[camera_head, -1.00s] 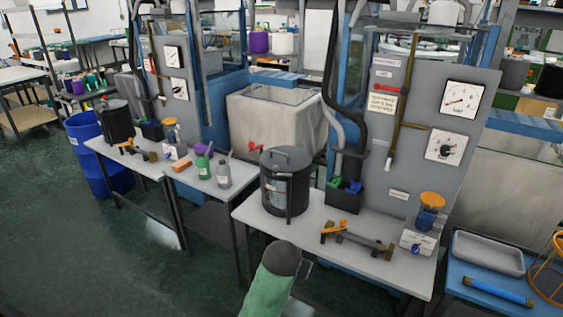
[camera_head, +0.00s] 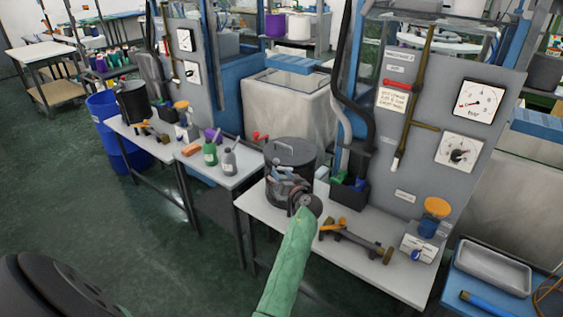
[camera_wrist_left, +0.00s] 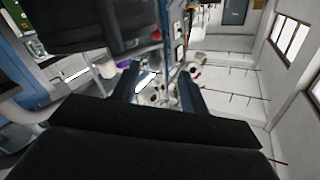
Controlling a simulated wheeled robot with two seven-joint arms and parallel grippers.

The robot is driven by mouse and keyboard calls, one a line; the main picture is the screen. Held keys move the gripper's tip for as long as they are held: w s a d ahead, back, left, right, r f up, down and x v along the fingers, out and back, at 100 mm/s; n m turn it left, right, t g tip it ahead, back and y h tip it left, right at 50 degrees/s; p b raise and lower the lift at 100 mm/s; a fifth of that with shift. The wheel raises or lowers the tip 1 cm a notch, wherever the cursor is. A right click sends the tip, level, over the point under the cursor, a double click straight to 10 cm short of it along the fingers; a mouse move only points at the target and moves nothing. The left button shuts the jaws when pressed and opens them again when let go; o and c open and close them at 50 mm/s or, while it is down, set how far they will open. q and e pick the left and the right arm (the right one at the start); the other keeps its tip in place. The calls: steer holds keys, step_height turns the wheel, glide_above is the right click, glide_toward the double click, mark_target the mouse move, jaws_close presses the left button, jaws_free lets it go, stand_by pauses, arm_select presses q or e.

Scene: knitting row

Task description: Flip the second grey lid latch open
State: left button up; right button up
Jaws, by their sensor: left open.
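The dark lidded pot (camera_head: 291,152) stands on the white bench near its left end, with a handle on top of its lid. My left gripper (camera_head: 278,178) is in front of the pot's side and covers part of it. Whether it touches the pot I cannot tell. In the left wrist view the two fingers (camera_wrist_left: 158,82) are apart with nothing between them. A large dark rounded body, apparently the pot (camera_wrist_left: 100,22), fills the upper left there. No grey lid latch can be made out; the gripper hides the pot's near side. My right gripper is not in view.
On the bench (camera_head: 347,258) right of the pot lie a brass-and-grey fitting (camera_head: 355,240), a black bin (camera_head: 349,192) and an orange-topped device (camera_head: 434,212). An upright gauge panel (camera_head: 450,130) stands behind. A second bench (camera_head: 228,172) with bottles is to the left.

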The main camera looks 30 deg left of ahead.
mark_target(278, 163)
arm_select(q)
steer(key=shift+w+r+n+t, duration=0.3)
steer(key=shift+w+r+n, duration=0.1)
steer(key=shift+r+n, duration=0.15)
steer(key=p+x, duration=0.3)
steer(key=x, duration=0.3)
steer(key=shift+w+a+f+p, duration=0.15)
steer(key=shift+w+a+p, duration=0.2)
steer(key=shift+a+p, duration=0.15)
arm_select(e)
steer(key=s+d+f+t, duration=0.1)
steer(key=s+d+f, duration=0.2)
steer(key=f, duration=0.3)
arm_select(q)
steer(key=c, duration=0.9)
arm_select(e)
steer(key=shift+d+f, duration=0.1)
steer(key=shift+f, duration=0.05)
